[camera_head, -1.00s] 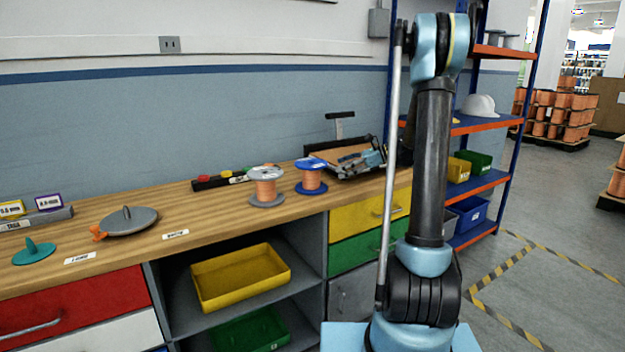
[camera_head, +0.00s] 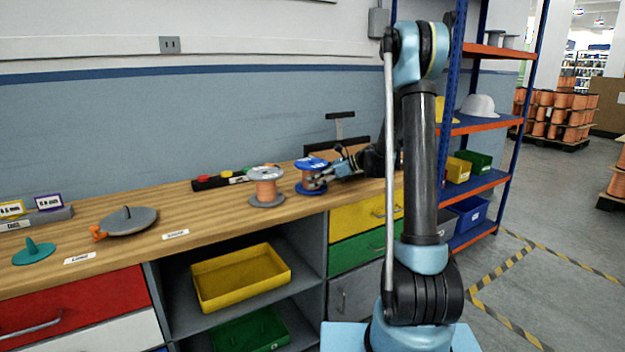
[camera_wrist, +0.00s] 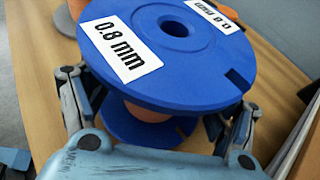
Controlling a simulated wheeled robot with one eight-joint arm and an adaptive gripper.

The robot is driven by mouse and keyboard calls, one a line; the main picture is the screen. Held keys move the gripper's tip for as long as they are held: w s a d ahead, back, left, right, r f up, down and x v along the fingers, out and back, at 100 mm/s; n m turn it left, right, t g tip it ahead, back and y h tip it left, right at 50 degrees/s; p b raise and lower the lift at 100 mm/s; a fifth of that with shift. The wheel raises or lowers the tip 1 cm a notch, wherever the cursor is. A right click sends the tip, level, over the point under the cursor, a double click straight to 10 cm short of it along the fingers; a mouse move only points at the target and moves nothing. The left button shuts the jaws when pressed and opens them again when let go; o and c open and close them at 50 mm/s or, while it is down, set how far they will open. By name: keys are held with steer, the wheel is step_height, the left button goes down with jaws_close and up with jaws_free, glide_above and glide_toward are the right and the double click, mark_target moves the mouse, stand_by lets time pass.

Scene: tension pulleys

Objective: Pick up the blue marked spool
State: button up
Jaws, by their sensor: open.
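The blue marked spool (camera_head: 311,176) stands upright on the wooden workbench, with blue flanges and copper wire. In the wrist view its top blue flange (camera_wrist: 196,62) fills the upper middle and carries white "0.8 mm" labels. My gripper (camera_head: 322,180) is at the spool from the right side. In the wrist view its open fingers lie to the left and right of the spool's core, below the top flange. The fingertips are partly hidden under the flange, so I cannot tell if they touch the core.
A grey spool (camera_head: 266,187) stands close to the left of the blue one. A black strip with coloured buttons (camera_head: 222,178) lies behind it. A grey disc (camera_head: 127,221) and a teal piece (camera_head: 34,251) are at the left. The workbench (camera_head: 215,215) is mostly clear between.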

steer(key=shift+w+a+f, duration=0.1)
steer(key=shift+a+f, duration=0.2)
steer(key=shift+a, duration=0.35)
steer(key=c, duration=1.7)
steer(key=shift+r, duration=0.1)
step_height(320, 180, up, 10)
steer(key=shift+f, duration=0.1)
